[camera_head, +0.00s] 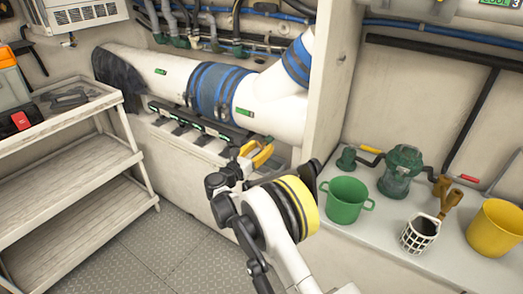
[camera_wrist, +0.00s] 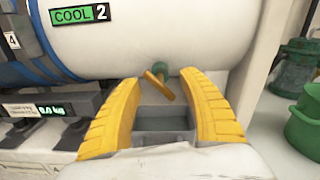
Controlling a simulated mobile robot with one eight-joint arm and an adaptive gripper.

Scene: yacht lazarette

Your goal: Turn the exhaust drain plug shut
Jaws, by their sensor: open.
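The exhaust drain plug (camera_wrist: 162,86) has an orange-brown bar handle on a green fitting under the white exhaust pipe (camera_wrist: 150,40). Its handle lies slanted in the wrist view, from upper left to lower right. My gripper (camera_head: 258,152) has yellow fingers and is open and empty. In the wrist view the plug appears between and just beyond the fingertips, with no visible contact. In the head view the plug is hard to make out near my gripper. The pipe (camera_head: 275,95) bears a green label and blue bands there.
A grey open-topped bin (camera_wrist: 165,125) lies below the plug. A row of labelled fittings (camera_head: 200,122) runs under the pipe. At right, a counter holds a green pot (camera_head: 346,200), a green strainer (camera_head: 400,172) and a yellow bucket (camera_head: 497,228). Shelves (camera_head: 75,165) stand at left.

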